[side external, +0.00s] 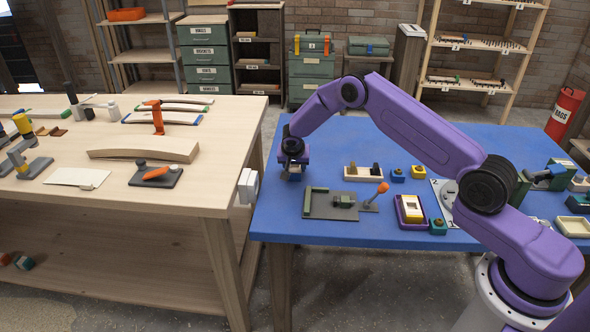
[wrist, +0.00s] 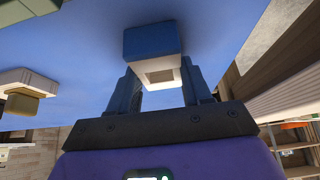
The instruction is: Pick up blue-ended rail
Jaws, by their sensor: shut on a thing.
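My gripper (side external: 292,164) is low over the left part of the blue table, its fingers pointing down. It is shut on a small blue-and-cream block (wrist: 150,40), which shows between and beyond the fingertips in the wrist view. The block's cream end has a square recess. In the side view the block is mostly hidden under the gripper, and I cannot tell whether it touches the table. The blue-ended rail (side external: 180,119), a pale curved strip, lies on the wooden table at the left, apart from my gripper. An orange clamp stands in front of part of it.
The wooden table (side external: 225,150) also carries a green-ended rail (side external: 186,101), an orange clamp (side external: 157,118) and a thick curved beam (side external: 143,149). On the blue table (side external: 290,225), a grey fixture (side external: 320,205) and small blocks stand right of my gripper. A gap separates the tables.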

